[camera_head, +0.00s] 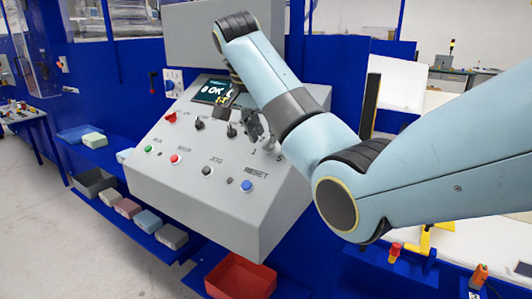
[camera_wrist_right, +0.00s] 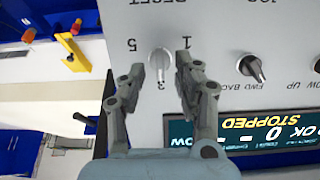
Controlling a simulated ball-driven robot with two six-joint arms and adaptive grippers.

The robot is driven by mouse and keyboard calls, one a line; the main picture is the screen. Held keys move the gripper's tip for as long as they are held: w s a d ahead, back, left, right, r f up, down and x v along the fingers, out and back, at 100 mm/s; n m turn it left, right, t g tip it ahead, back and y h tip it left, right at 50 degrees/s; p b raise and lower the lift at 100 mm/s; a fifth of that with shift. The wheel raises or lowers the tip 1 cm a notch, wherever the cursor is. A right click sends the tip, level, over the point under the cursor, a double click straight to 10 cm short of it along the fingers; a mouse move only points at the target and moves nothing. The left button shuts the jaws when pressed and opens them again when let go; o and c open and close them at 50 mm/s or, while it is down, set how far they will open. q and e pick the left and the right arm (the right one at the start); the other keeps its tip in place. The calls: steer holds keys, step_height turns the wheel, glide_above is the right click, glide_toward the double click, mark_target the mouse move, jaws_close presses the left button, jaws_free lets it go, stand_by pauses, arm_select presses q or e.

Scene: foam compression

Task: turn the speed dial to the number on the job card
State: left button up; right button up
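The speed dial (camera_wrist_right: 160,62) is a small light-grey knob on the grey console, with the numbers 1, 3 and 5 printed around it. In the right wrist view its narrow end appears to face the 3. My right gripper (camera_wrist_right: 160,68) is open, with one finger on each side of the dial; I cannot tell whether either finger touches it. In the head view the right gripper (camera_head: 256,130) is at the console's right side, partly hidden by my arm. The dial (camera_head: 270,144) shows just beside it. I see no readable job card. My left gripper is not in view.
The console's screen (camera_wrist_right: 240,131) reads OK, 0 and STOPPED. Beside the dial is a FWD/BACK selector (camera_wrist_right: 251,68). A blue RESET button (camera_head: 246,186) and other buttons line the console's front. Foam blocks (camera_head: 147,221) and a red bin (camera_head: 241,278) are below.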

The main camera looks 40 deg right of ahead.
mark_target(268, 144)
steer(key=shift+w+d+f, duration=0.1)
steer(key=shift+d+f, duration=0.15)
steer(key=shift+f, duration=0.3)
steer(key=shift+w+d+f+p, duration=0.15)
steer(key=shift+f+p, duration=0.15)
steer(key=shift+f, duration=0.15)
jaws_close()
